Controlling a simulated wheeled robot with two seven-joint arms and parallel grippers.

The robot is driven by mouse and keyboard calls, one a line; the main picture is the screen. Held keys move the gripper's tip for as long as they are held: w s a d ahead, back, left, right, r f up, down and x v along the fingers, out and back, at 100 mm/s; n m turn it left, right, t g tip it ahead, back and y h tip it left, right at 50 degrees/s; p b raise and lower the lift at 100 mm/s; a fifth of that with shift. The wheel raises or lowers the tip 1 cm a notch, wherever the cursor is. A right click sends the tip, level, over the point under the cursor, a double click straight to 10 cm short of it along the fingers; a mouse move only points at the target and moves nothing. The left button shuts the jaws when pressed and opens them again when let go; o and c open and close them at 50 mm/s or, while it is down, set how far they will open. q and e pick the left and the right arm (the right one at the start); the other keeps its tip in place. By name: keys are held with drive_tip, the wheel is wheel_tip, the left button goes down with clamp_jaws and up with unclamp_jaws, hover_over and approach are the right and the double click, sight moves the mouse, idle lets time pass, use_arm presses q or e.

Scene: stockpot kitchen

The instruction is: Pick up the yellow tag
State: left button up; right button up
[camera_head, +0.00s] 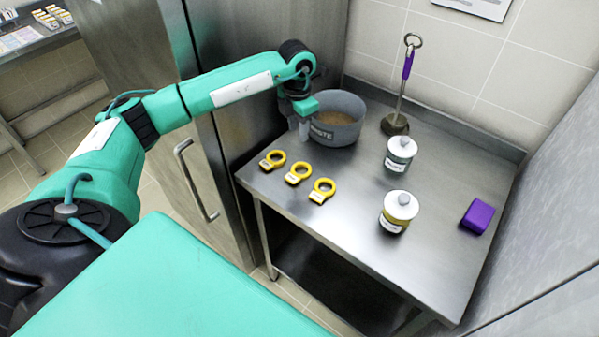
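Three yellow ring-shaped tags with white labels lie flat in a slanting row on the left of the steel table: a left tag (272,160), a middle tag (298,173) and a right tag (322,191). Their label text is too small to read. My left gripper (304,131) points down above the table's back left, behind the tags and at the left side of the grey pot. It is apart from all three tags. Its fingers are seen edge-on, so I cannot tell whether they are open. My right gripper is out of view.
The grey pot (336,120) is labelled, its lettering partly hidden, and holds brown contents. Two lidded jars, one grey-green (400,155) and one yellow (397,212), stand right of the tags. A purple-handled tool (407,65) stands behind; a purple block (478,217) lies right.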

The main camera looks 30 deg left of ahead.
use_arm(q)
drive_tip(key=p, duration=0.2)
hover_over(296, 164)
drive_tip(key=f, duration=0.8)
drive_tip(key=shift+s+d+f, duration=0.1)
drive_tip(key=shift+s+d, duration=0.05)
drive_tip(key=shift+d, duration=0.1)
drive_tip(key=shift+f+p, duration=0.55)
drive_tip(key=shift+p, duration=0.05)
wheel_tip(296, 164, down, 3)
drive_tip(key=shift+a+f+p, duration=0.15)
drive_tip(key=shift+f+p, duration=0.05)
drive_tip(key=shift+p, duration=0.65)
drive_tip(key=shift+f, duration=0.5)
clamp_jaws()
